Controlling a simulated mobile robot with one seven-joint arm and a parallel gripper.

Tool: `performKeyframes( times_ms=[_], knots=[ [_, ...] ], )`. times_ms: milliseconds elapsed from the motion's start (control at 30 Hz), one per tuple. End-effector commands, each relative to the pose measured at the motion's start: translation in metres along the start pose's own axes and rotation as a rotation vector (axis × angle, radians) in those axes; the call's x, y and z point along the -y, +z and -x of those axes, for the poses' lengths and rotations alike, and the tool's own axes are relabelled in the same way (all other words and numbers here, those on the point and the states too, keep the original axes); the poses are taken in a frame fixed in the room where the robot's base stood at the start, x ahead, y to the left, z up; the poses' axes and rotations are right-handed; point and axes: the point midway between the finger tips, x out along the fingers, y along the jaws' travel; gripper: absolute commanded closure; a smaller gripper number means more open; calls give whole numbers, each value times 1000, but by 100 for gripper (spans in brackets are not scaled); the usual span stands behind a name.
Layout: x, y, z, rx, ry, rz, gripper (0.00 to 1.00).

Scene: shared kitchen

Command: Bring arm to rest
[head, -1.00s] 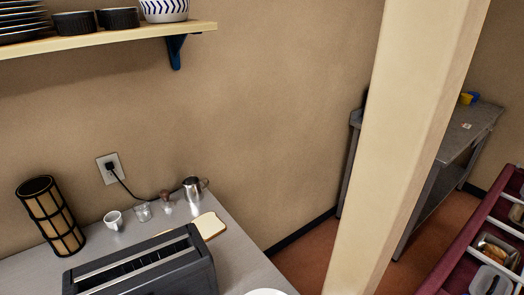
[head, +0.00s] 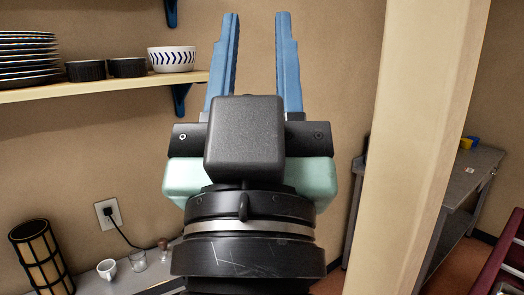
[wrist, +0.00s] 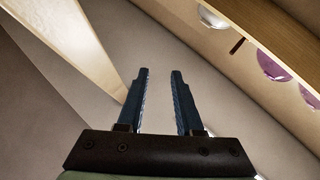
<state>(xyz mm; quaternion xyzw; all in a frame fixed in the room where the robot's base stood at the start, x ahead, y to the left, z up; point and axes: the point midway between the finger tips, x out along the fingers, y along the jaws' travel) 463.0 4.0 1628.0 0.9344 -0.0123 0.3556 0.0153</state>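My gripper (head: 257,62) stands upright in the middle of the head view, its two blue fingers pointing up and spread apart with nothing between them. It also shows in the wrist view (wrist: 160,85), where the fingers are apart and empty against a plain wall. My wrist and gripper body hide most of the counter and the toaster area in the head view.
A wall shelf (head: 130,85) at left holds dark plates (head: 28,50), two black bowls and a patterned bowl (head: 171,60). A pillar (head: 425,150) stands to the right. A white cup (head: 107,269) and a lamp (head: 42,260) are at lower left. A metal table (head: 470,175) stands beyond the pillar.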

Motion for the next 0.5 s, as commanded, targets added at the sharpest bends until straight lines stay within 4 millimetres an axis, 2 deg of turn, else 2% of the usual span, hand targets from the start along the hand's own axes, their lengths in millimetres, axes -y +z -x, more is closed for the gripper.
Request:
performKeyframes(
  times_ms=[33, 133, 500],
  knots=[
    [-4, -15, 1, -41, -1, -13, 65],
    [-6, -30, 2, -81, -7, -30, 65],
    [-6, -32, 3, -87, -9, -33, 65]
  ],
)
